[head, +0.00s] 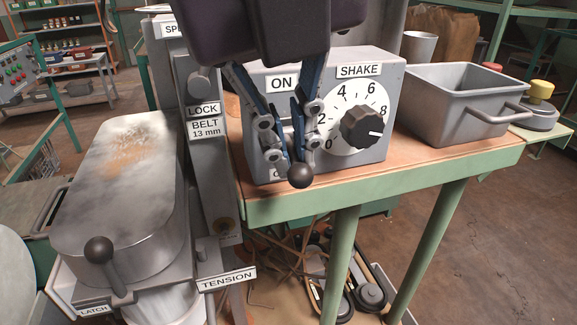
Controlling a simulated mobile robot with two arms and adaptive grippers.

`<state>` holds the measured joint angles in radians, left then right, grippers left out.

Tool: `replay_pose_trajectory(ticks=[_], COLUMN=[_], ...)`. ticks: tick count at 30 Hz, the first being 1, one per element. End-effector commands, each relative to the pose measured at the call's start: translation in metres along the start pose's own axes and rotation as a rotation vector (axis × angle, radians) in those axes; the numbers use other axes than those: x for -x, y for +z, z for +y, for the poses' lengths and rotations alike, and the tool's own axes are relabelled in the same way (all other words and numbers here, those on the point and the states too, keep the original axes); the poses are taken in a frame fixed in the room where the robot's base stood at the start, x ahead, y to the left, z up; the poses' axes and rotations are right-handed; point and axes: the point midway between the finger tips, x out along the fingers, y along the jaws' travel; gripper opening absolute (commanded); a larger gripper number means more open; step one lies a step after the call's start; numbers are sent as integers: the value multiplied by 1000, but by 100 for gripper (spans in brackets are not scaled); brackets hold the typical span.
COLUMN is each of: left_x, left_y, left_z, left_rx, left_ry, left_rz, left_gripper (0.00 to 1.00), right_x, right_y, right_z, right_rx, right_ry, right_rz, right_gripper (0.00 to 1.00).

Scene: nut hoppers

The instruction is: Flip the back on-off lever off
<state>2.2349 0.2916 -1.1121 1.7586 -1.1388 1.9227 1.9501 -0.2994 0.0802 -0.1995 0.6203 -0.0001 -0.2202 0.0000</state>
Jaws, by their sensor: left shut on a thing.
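The control box (384,87) is grey, with an ON label (283,83) near its top and another label (279,173) low down, mostly hidden. A lever with a black ball end (301,175) points downward in front of the box, its ball near the low label. My left gripper (288,150) comes down from above in front of the box. Its fingers are closed around the lever just above the ball; the lever shaft is mostly hidden between them. My right gripper is not in view.
A SHAKE dial with a dark knob (366,127) sits right of the gripper. A grey bin (462,84) stands farther right on the green-edged table (400,173). Left are the LOCK and BELT post (205,160), a metal hopper (128,190) and another black-ball lever (99,250).

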Motion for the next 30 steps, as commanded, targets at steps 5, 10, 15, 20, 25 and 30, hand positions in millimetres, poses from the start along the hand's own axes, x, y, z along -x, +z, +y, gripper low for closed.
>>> replay_pose_trajectory(ticks=[5, 10, 15, 20, 25, 30], left_x=[-13, -14, -14, -13, -14, -14], left_y=[-10, -9, -9, -8, -8, -8], left_z=[2, 2, 2, 2, 2, 2], left_rx=[-35, -46, -51, -52, -52, -52], left_ry=[9, 9, 11, 11, 12, 12], left_rz=[-83, -137, -162, -167, -166, -166], left_gripper=[0, 0, 0, 0, 0, 15], right_x=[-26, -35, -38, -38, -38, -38], right_y=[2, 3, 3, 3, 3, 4], right_z=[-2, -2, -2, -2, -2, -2], right_rx=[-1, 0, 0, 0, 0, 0], right_ry=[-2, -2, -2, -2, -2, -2], right_rz=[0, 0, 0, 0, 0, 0], right_gripper=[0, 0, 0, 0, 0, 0])
